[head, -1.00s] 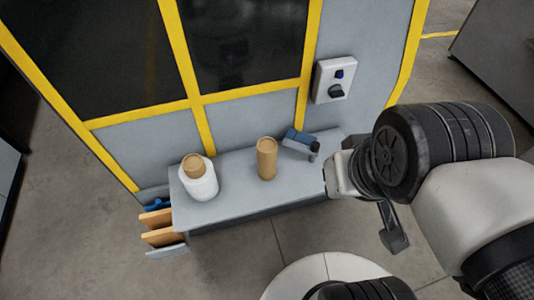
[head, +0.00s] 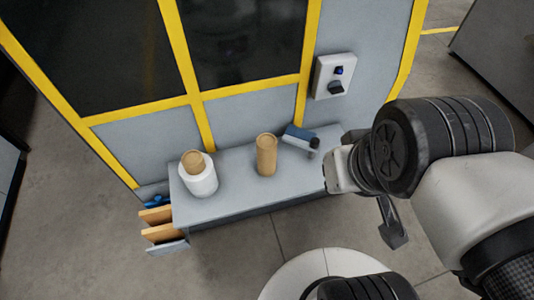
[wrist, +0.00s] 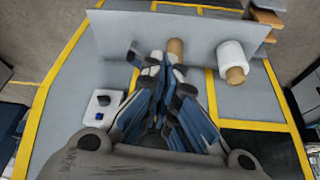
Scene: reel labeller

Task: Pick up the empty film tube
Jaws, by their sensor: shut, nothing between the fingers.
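The empty film tube (head: 266,156) is a plain brown cylinder standing upright on the grey shelf (head: 228,190). It also shows in the wrist view (wrist: 176,46), just beyond my fingertips. My gripper (wrist: 165,66) is shut and empty. In the wrist view its blue-grey fingers point toward the shelf and lie over part of the tube's lower picture area. I see a gap between gripper and tube in the head view, where my arm is at the right of the shelf and the fingers are mostly hidden.
A white film roll on a brown core (head: 199,178) stands left of the tube. A small blue and grey device (head: 300,138) with a dark knob lies right of it. A switch box (head: 334,77) is on the yellow-framed wall behind. Orange trays (head: 160,225) hang at the shelf's left end.

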